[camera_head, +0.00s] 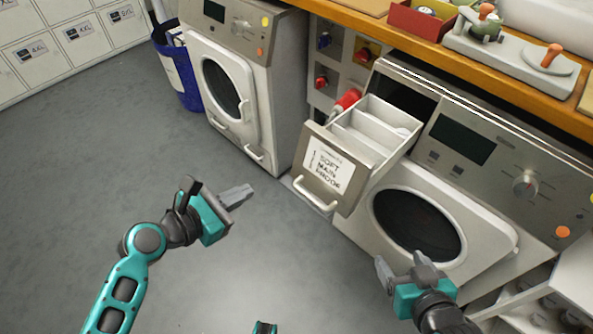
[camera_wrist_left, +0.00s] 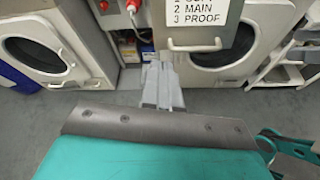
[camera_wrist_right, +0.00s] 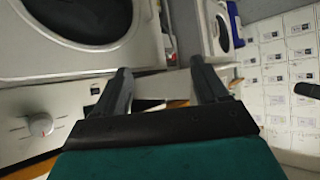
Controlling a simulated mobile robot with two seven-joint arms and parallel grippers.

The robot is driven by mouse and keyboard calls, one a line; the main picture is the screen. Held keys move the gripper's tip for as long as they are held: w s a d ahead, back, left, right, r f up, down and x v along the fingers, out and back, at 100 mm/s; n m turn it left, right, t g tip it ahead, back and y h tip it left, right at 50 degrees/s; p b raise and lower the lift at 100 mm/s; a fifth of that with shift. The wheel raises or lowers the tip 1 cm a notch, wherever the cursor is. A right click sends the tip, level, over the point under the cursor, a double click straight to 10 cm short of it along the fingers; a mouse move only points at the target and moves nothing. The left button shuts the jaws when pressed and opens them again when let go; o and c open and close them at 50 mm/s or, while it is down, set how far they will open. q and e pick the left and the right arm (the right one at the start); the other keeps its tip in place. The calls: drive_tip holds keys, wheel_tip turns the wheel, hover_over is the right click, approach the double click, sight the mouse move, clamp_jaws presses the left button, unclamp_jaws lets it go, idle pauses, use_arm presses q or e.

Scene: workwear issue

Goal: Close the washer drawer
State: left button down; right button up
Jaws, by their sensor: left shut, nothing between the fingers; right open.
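The washer drawer (camera_head: 343,196) is pulled out of the upper left of the right-hand washer (camera_head: 485,203). Its front has a white label and a handle, and its open compartments show from above. The drawer front and handle (camera_wrist_left: 198,46) also show in the left wrist view. My left gripper (camera_head: 246,192) is shut and empty, left of the drawer and apart from it, with its fingers (camera_wrist_left: 163,88) pointing toward the machines. My right gripper (camera_head: 402,262) is open and empty in front of the washer's round door, right of and below the drawer. Its fingers (camera_wrist_right: 158,85) are apart.
A second white machine (camera_head: 240,85) stands left, with a blue bin (camera_head: 184,75) beside it. A red plug (camera_head: 347,101) sits behind the drawer. A wooden worktop (camera_head: 480,65) runs above the washer. An open white shelf unit (camera_head: 560,290) stands at right. The grey floor in front is clear.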

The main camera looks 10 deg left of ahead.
use_arm(q)
drive_tip(key=n, duration=0.2)
drive_tip(key=b, duration=0.4)
approach(302, 159)
drive_tip(key=shift+h, duration=0.3)
drive_tip(key=x, duration=0.6)
drive_tip(key=shift+a+f, duration=0.2)
drive_tip(key=shift+f, duration=0.2)
drive_tip(key=shift+w+d, duration=0.25)
drive_tip(key=shift+w, duration=0.05)
use_arm(e)
drive_tip(key=shift+w+a+f, duration=0.2)
drive_tip(key=shift+a+f, duration=0.1)
drive_tip(key=shift+f, duration=0.25)
drive_tip(key=shift+w+a+f, duration=0.2)
drive_tip(key=shift+a+f, duration=0.05)
drive_tip(key=shift+f, duration=0.3)
use_arm(q)
drive_tip(key=shift+w+p, duration=0.1)
drive_tip(key=shift+p, duration=0.2)
use_arm(e)
drive_tip(key=shift+d+r, duration=0.1)
